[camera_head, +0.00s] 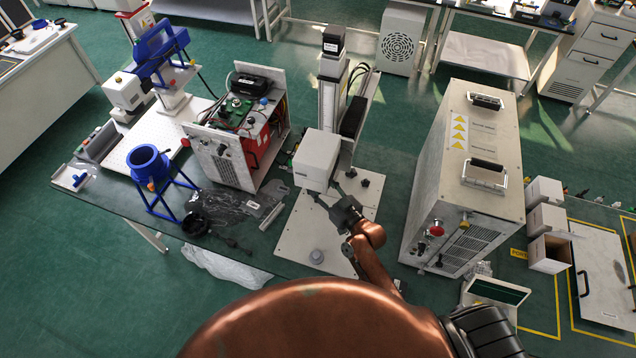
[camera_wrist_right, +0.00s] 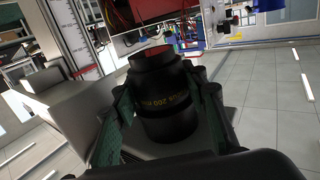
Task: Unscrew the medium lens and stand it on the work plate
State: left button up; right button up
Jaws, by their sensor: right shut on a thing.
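A black lens (camera_wrist_right: 166,98) with yellow lettering and a reddish end face sits between the two fingers of my right gripper (camera_wrist_right: 168,112) in the right wrist view. In the head view my right gripper (camera_head: 335,203) is just below and beside the white column head (camera_head: 317,160); the lens is hidden there. I cannot tell whether the lens is still attached to the head. The pale work plate (camera_head: 300,232) lies under the column, with a small grey round piece (camera_head: 317,256) on its front part. My left gripper is not in view.
A large pale cabinet with handles (camera_head: 470,160) stands to the right of the plate. An open instrument box (camera_head: 240,130) and a blue ring stand (camera_head: 150,165) are to the left. A black cable and bag (camera_head: 225,212) lie left of the plate. The plate's front left is mostly clear.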

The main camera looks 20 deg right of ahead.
jog(key=o, duration=1.6)
jog(key=shift+w, duration=0.1)
jog(key=shift+c, duration=0.2)
jog(key=shift+f+n+g+y, duration=0.1)
jog(key=shift+n+g+y, duration=0.95)
jog(key=shift+y, duration=0.55)
jog(key=shift+t, duration=0.25)
